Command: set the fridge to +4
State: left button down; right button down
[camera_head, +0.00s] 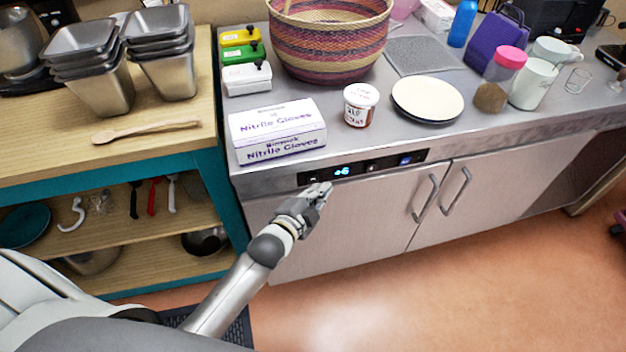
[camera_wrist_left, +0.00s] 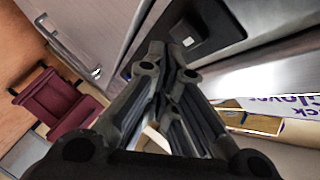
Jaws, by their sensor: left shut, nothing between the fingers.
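The under-counter fridge (camera_head: 340,222) has a black control strip (camera_head: 389,163) along its top edge. Its small blue display (camera_head: 342,171) appears to read +6. A small button (camera_head: 313,179) is left of the display, another (camera_head: 372,166) is right of it, and a blue-lit part (camera_head: 405,160) is near the right end. My left gripper (camera_head: 325,188) is shut and empty, just below the strip's left end. In the left wrist view its fingertips (camera_wrist_left: 167,58) are close to a square button (camera_wrist_left: 186,34) on the strip; contact cannot be told. My right gripper is out of view.
A Nitrile Gloves box (camera_head: 278,132), a labelled tub (camera_head: 360,104) and a plate (camera_head: 427,99) stand on the counter above the strip. Two door handles (camera_head: 426,198) (camera_head: 456,190) stick out at the right. A wooden shelf unit (camera_head: 150,170) is at the left.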

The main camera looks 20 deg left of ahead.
pick_arm(q)
jog(key=shift+w+a, duration=0.15)
jog(key=shift+w, duration=0.1)
jog(key=shift+w+a, duration=0.2)
jog(key=shift+w, duration=0.05)
dwell(0.7)
jog(key=shift+s+d+p, duration=0.45)
jog(key=shift+s, duration=0.25)
jog(key=s+d+p, duration=0.1)
jog(key=s, duration=0.1)
jog(key=s+d+p, duration=0.1)
jog(key=s+d, duration=0.1)
jog(key=s, duration=0.1)
jog(key=shift+d, duration=0.2)
dwell(1.9)
